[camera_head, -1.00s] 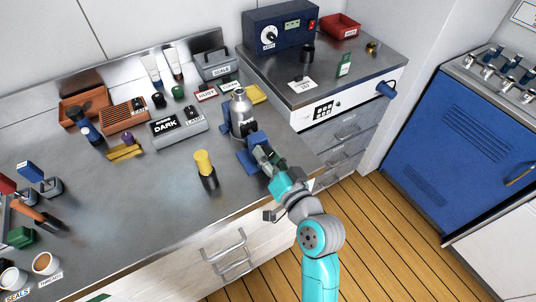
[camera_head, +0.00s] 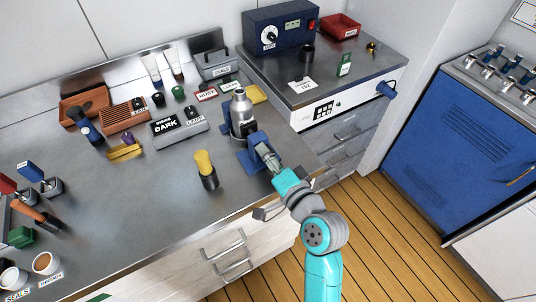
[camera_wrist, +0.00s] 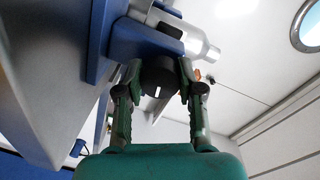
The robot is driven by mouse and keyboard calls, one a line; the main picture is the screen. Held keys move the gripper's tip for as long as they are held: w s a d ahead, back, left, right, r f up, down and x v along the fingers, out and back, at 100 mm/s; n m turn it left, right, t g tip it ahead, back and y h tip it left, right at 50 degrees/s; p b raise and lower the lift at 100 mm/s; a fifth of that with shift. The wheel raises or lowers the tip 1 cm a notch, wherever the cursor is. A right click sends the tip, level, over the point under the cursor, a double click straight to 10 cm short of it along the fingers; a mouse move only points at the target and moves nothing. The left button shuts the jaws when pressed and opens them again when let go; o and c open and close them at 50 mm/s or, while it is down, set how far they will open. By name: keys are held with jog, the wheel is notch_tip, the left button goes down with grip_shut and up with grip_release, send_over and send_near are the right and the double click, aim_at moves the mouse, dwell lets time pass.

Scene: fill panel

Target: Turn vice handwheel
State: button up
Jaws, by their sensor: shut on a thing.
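The blue vice (camera_head: 258,139) stands at the front right of the steel bench and holds a silver bottle-shaped cylinder (camera_head: 241,112) upright. In the wrist view the vice's blue body (camera_wrist: 140,40) and the silver cylinder (camera_wrist: 190,38) are close ahead. The dark round handwheel (camera_wrist: 158,76) with a white mark sits on the vice's near side. My gripper (camera_wrist: 157,80) has one finger on each side of the handwheel and is shut on it. In the head view my gripper (camera_head: 270,160) reaches the vice from the front, and the handwheel is hidden there.
A yellow-topped dark bottle (camera_head: 205,168) stands left of the vice. A grey box labelled DARK and LAMP (camera_head: 180,131) is behind it. Bare bench (camera_head: 130,200) lies to the left. A raised counter (camera_head: 370,75) stands at the right.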

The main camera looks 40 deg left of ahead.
dwell(0.3)
jog(key=o, duration=1.2)
jog(key=shift+c, duration=0.2)
jog(key=v, duration=1.2)
jog(key=shift+d, duration=0.1)
